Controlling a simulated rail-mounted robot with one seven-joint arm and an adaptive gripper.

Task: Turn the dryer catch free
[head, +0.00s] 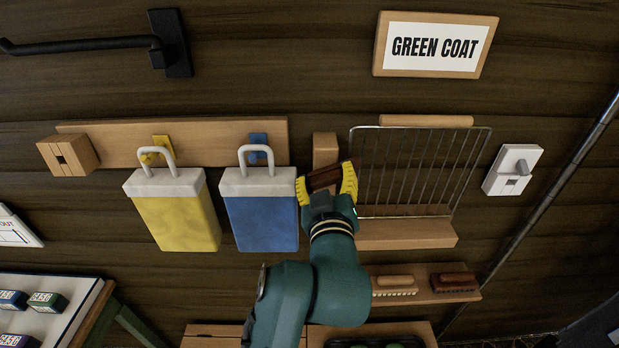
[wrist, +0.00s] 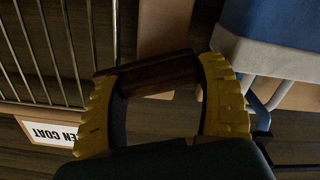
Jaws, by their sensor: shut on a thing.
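The dryer is a wire rack (head: 418,165) between light wooden bars on the dark plank wall, right of centre in the head view. It also shows at the left of the wrist view (wrist: 50,50). The catch appears to be a dark brown wooden bar (head: 323,179) at the rack's left side, in front of a light wooden block (head: 325,146). My gripper (head: 326,175) is shut on this bar, with one yellow finger at each end. In the wrist view, the bar (wrist: 158,76) lies slightly tilted between the fingers of my gripper (wrist: 160,72).
Blue (head: 262,223) and yellow (head: 178,222) bags hang close to my gripper's left. A white switch plate (head: 501,183) is right of the rack. A shelf (head: 440,294) with two brushes is below. A GREEN COAT sign (head: 435,45) and black bracket (head: 172,45) are above.

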